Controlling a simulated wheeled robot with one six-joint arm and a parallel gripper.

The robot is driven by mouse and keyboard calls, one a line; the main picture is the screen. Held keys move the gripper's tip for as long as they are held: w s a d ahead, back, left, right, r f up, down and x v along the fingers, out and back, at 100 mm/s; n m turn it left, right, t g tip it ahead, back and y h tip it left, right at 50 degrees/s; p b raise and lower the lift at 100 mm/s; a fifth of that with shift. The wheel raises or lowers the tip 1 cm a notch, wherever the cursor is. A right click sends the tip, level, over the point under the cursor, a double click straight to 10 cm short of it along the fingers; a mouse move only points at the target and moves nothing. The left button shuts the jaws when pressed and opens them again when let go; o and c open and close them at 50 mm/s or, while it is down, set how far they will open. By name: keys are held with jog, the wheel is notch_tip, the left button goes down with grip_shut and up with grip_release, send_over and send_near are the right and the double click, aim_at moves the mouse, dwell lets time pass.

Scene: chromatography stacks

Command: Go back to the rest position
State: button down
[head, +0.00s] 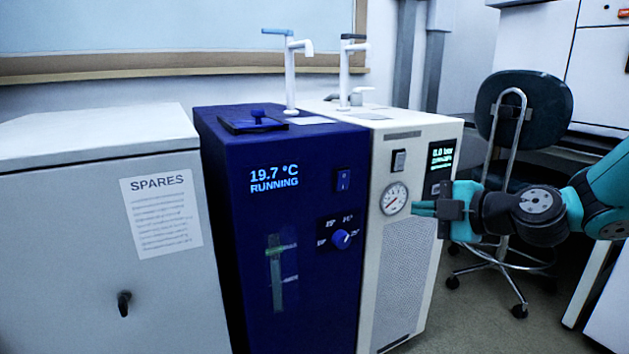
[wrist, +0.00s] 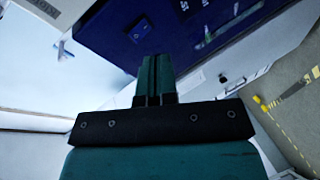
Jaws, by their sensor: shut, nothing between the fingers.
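My gripper (head: 424,208) shows at the right of the head view, on my teal and black arm, pointing left. Its fingers are shut together with nothing between them. It is in front of the white unit (head: 404,270), at about the height of its pressure gauge (head: 395,198); whether it touches the unit I cannot tell from this view. In the wrist view the closed teal fingers (wrist: 156,72) point up toward the blue unit (wrist: 190,25).
The blue unit (head: 225,210) reads 19.7 °C RUNNING and has a rocker switch (head: 343,181) and a blue knob (head: 341,238). A grey SPARES cabinet (head: 80,270) stands at the left. A dark chair (head: 525,115) stands behind my arm. Some floor (head: 470,325) is clear.

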jog(key=s+a+m+g+h, duration=0.1)
jog(key=s+a+m+g, duration=0.65)
jog(key=s, duration=0.75)
jog(key=s+f+m+g+h, duration=0.2)
jog(key=s+m+g+h, duration=0.3)
jog(key=s, duration=0.9)
notch_tip(320, 180, up, 38)
jog(key=d+m+t+p, duration=0.1)
jog(key=m+p, duration=0.1)
jog(key=p, duration=3.6)
jog(key=shift+y, duration=0.3)
